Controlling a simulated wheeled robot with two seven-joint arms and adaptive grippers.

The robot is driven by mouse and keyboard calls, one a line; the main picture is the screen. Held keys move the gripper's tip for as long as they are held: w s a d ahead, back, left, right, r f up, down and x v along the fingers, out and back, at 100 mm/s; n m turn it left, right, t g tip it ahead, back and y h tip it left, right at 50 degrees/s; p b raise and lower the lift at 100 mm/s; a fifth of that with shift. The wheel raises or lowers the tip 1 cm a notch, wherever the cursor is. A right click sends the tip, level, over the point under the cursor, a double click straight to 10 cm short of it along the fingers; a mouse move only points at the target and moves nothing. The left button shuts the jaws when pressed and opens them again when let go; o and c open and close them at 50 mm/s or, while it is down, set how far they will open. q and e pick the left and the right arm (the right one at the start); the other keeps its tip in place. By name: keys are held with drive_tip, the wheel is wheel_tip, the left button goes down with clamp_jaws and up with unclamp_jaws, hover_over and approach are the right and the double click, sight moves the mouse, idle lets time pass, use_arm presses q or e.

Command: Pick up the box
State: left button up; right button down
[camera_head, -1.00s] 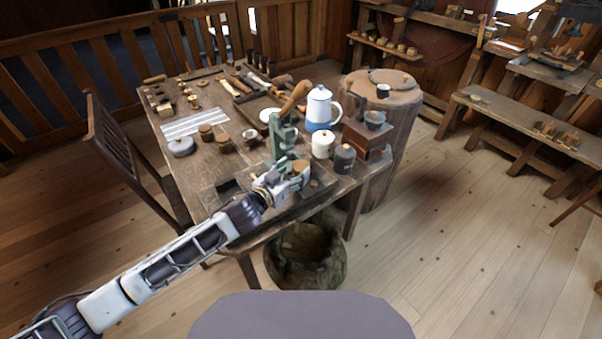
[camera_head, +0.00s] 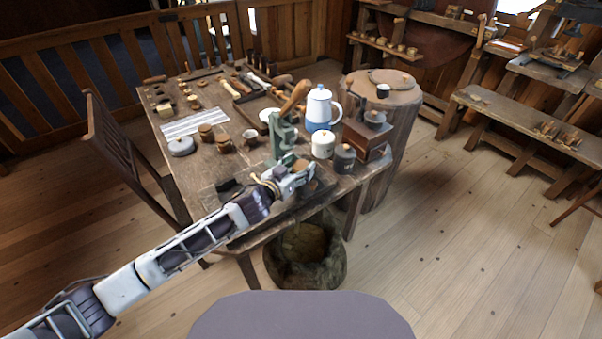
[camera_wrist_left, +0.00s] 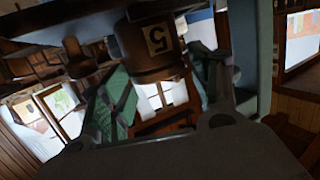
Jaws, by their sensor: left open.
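A dark brown, round, turned wooden box (camera_wrist_left: 148,62) with a pale label reading 5 shows in the left wrist view, between the two green finger pads. My left gripper (camera_head: 300,178) is open at the near edge of the table, in front of a green upright tool (camera_head: 281,140). In the left wrist view the open fingers (camera_wrist_left: 163,88) lie either side of the box. I cannot tell whether they touch it. In the head view the gripper mostly hides the box. My right gripper is not in view.
The wooden table (camera_head: 200,172) is crowded. A white and blue pot (camera_head: 319,108), a white canister (camera_head: 323,145), a dark canister (camera_head: 344,158) and a wooden grinder (camera_head: 367,140) stand right of the gripper. A stump (camera_head: 383,100) stands behind; a basket (camera_head: 305,262) sits below.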

use_arm(q)
drive_tip(key=shift+x, duration=0.85)
drive_tip(key=c, duration=0.9)
drive_tip(key=shift+r, duration=0.1)
